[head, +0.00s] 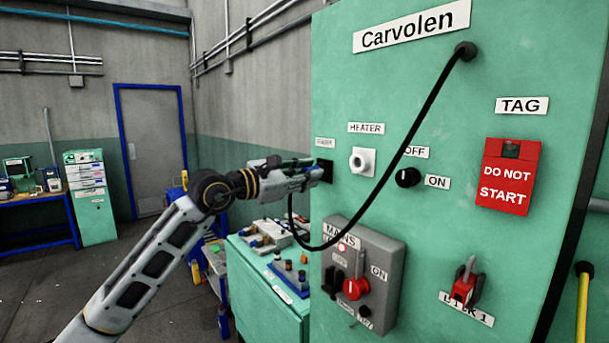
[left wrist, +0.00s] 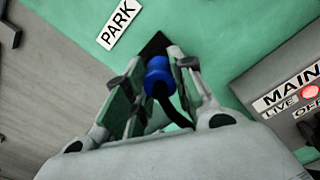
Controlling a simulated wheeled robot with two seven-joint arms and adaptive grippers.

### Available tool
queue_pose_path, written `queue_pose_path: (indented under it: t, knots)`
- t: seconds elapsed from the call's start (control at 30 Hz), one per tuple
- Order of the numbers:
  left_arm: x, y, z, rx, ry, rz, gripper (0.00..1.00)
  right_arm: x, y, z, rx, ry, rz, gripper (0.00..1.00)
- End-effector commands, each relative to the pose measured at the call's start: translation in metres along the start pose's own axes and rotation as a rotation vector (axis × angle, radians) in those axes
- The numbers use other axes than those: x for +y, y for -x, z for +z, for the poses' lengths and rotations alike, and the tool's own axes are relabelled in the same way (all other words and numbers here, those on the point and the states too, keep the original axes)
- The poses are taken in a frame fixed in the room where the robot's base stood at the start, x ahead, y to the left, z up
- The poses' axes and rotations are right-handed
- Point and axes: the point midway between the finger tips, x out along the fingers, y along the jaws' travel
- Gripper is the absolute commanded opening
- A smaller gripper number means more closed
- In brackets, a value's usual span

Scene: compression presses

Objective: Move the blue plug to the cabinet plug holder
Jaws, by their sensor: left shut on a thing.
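My left gripper (head: 312,172) reaches the left edge of the green cabinet (head: 400,120). In the left wrist view, its fingers (left wrist: 158,88) are shut on the blue plug (left wrist: 158,72). The plug points at a black square holder (left wrist: 154,46) beside the PARK label (left wrist: 119,24). The holder also shows in the head view (head: 324,170), just past the fingertips. The plug's front end overlaps the holder; I cannot tell whether it is seated. A black cable (head: 425,112) runs from the cabinet's upper part, sags, and rises to the gripper. My right gripper is out of view.
A white HEATER socket (head: 362,162) and a black knob (head: 407,177) are right of the holder. Below is the grey MAINS box (head: 378,262) with a red switch. A green bench (head: 262,292) with several small parts stands below the arm.

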Motion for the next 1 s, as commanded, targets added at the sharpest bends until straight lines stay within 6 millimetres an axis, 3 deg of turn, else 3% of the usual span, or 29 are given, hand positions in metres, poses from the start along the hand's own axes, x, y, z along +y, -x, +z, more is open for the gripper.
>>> queue_pose_path:
  t: [0.13, 0.17, 0.37, 0.77, 1.0]
  knots:
    - [0.0, -0.002, 0.0, -0.001, 0.0, 0.0, 0.0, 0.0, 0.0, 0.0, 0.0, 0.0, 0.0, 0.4]
    - [0.0, -0.002, 0.0, -0.001, 0.0, 0.0, 0.26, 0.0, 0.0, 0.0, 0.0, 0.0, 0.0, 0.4]
    - [0.0, -0.002, 0.0, 0.0, 0.0, 0.0, 0.5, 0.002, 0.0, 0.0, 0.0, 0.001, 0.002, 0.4]
    - [0.0, 0.0, 0.0, 0.0, 0.0, 0.0, 0.5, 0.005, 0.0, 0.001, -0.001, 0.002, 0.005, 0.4]
    - [0.001, 0.011, -0.001, 0.001, 0.0, 0.002, 0.5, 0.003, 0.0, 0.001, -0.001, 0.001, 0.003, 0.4]
